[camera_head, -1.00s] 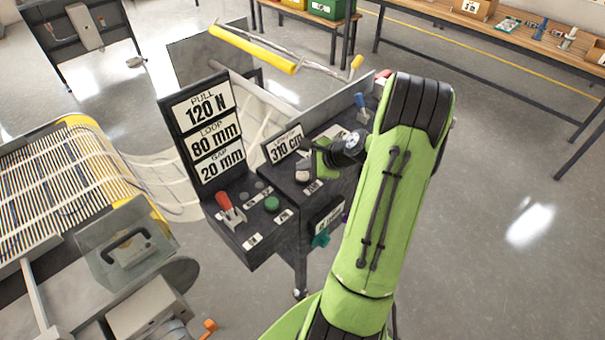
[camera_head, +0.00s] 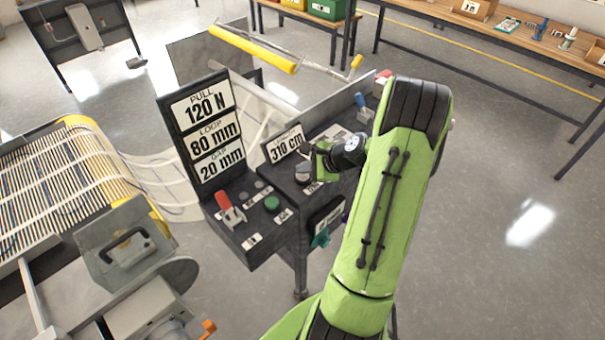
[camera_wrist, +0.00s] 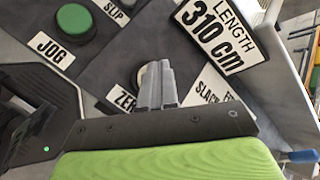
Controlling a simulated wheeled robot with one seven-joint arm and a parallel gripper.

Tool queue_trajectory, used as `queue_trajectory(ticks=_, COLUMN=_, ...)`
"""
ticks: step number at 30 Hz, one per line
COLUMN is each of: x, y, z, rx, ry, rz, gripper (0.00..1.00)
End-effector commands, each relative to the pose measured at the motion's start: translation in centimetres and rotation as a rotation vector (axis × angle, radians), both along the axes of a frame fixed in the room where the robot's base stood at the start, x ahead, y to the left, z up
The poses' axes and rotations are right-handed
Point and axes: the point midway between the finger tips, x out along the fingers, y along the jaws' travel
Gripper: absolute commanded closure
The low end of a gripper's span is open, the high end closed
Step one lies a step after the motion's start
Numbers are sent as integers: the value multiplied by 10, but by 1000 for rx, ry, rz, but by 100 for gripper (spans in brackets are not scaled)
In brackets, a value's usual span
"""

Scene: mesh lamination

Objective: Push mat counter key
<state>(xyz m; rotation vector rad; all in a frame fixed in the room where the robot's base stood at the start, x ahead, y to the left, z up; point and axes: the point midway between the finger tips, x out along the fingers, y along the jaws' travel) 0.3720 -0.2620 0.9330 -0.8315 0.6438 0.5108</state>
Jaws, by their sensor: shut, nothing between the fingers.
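The mat counter is the white LENGTH plate reading 310 cm (camera_head: 284,146); it also shows in the wrist view (camera_wrist: 216,33). My gripper (camera_head: 309,170) is at this key on the dark console. In the wrist view its grey fingertips (camera_wrist: 158,68) are shut together and empty, covering part of the key. I cannot tell whether they touch it or whether it is pressed down.
A green JOG button (camera_wrist: 76,22) lies left of my fingers, near a SLIP label. A red lever (camera_head: 227,205) stands at the console's left front. A tall sign (camera_head: 206,125) reads 120 N, 80 mm, 20 mm. A blue-handled lever (camera_head: 361,103) is at the back.

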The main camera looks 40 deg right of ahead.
Motion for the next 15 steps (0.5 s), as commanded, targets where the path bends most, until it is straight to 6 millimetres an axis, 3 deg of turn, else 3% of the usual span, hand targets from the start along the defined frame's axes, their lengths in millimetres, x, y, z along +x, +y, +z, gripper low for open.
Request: queue_trajectory(ticks=15, x=0, y=0, z=-6, rx=1, ry=2, rz=0, gripper=100)
